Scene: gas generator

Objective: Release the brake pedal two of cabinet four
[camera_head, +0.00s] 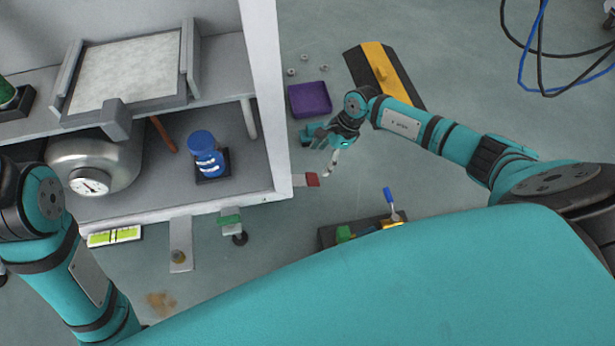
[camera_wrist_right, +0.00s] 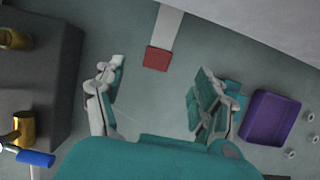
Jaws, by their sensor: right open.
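A red pedal (camera_head: 312,180) on a light grey bar sticks out from the base of the cabinet (camera_head: 262,100) on its right side. In the right wrist view the red pedal (camera_wrist_right: 158,59) lies beyond and between my fingertips. A green pedal (camera_head: 230,219) juts from the cabinet's front edge. No number shows on either pedal, so I cannot tell which is pedal two. My right gripper (camera_head: 320,153) is open and empty, just above and right of the red pedal; it also shows in the right wrist view (camera_wrist_right: 160,72). My left gripper is hidden; only its arm shows.
A purple tray (camera_head: 309,99) lies on the floor beyond my right gripper, with several small nuts near it. A dark toolbox (camera_head: 328,236) stands nearer. A blue container (camera_head: 205,154) and a gauged tank (camera_head: 98,165) sit on the cabinet's lower shelf. Cables lie at far right.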

